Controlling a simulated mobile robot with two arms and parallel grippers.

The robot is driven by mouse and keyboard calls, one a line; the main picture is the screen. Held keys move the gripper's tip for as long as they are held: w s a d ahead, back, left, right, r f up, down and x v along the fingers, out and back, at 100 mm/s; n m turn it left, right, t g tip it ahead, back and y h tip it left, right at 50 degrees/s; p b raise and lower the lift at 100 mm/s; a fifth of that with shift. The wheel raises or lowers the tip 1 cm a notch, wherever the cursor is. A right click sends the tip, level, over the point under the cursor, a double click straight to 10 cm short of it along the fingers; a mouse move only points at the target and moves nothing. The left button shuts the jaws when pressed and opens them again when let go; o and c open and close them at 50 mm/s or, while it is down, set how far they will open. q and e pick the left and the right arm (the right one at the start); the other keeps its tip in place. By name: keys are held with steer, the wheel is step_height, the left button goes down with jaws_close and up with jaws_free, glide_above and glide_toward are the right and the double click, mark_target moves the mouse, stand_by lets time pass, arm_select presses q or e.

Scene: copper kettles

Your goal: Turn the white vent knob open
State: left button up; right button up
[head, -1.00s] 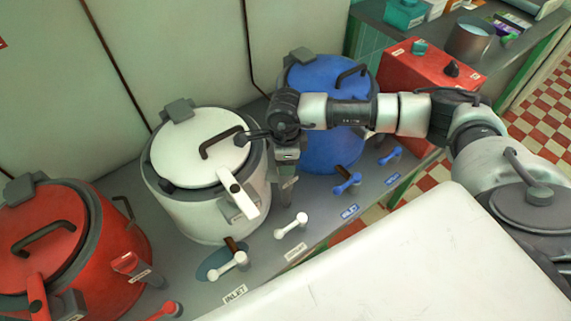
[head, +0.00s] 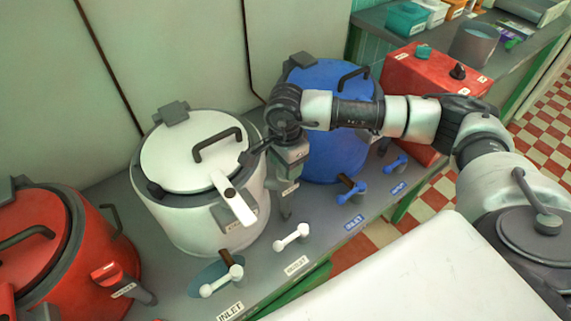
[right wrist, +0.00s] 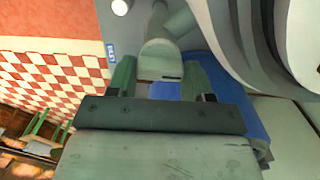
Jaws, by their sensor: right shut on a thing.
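The white kettle (head: 196,205) stands on the grey counter between the red and the blue kettle. My right gripper (head: 289,172) points down over the labelled pipe (head: 284,207) at the kettle's right side. It hides the white vent knob in the head view. In the right wrist view, the gripper (right wrist: 160,82) has its two green fingers on either side of a pale piece (right wrist: 160,60), which looks like the vent knob, and is shut on it. How far the knob is turned cannot be told. My left gripper is out of view.
White valve handles, the outlet (head: 291,237) and the inlet (head: 221,280), sit on the counter in front. A blue kettle (head: 326,160) stands close behind my right arm. A red kettle (head: 65,245) is at left. A red box (head: 435,75) stands behind the arm.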

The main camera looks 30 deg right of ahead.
steer(key=shift+r, duration=0.1)
steer(key=o, duration=0.9)
steer(key=shift+o, duration=0.2)
step_height(320, 180, up, 11)
steer(key=shift+b, duration=0.35)
steer(key=shift+f, duration=0.2)
